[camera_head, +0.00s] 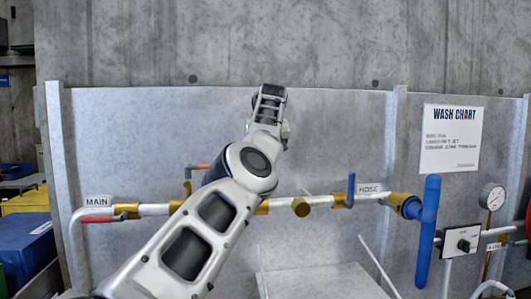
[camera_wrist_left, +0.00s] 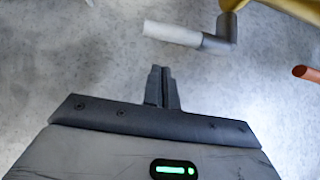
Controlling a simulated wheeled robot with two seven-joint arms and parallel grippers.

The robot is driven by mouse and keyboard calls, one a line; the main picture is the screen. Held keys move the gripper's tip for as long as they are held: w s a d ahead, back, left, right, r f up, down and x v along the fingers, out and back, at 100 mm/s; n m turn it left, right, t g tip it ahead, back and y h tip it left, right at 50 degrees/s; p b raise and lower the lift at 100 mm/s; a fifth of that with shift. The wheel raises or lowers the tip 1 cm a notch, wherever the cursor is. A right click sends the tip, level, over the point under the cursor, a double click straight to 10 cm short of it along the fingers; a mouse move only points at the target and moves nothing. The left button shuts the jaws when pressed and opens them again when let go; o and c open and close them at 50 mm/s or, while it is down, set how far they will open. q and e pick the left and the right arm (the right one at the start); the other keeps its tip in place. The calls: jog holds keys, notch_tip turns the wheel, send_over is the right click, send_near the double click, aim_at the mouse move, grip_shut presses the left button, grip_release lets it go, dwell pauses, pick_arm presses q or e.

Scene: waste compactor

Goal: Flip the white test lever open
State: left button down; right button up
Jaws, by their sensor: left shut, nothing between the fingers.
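In the left wrist view, a white lever (camera_wrist_left: 172,34) with a round bar sticks out sideways from a grey elbow (camera_wrist_left: 220,36) on a brass-coloured fitting. I take it to be the test lever; no label shows on it. My left gripper's fingers (camera_wrist_left: 162,72) are shut and empty, pointing toward the panel below the lever in that picture, apart from it. In the head view my left gripper (camera_head: 268,96) is raised in front of the grey panel. I cannot pick out the white lever there; my arm hides part of the pipe. My right gripper is not in view.
A white pipe (camera_head: 155,209) with brass fittings crosses the panel (camera_head: 340,130). It carries red, orange (camera_head: 197,167) and blue (camera_head: 351,190) handles. An orange handle end (camera_wrist_left: 307,73) shows at the wrist view's right.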

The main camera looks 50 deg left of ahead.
pick_arm(q)
jog(key=s+d, duration=0.1)
jog(key=s+d+f, duration=0.1)
jog(key=d, duration=0.1)
jog(key=shift+d, duration=0.1)
dwell(0.3)
dwell(0.4)
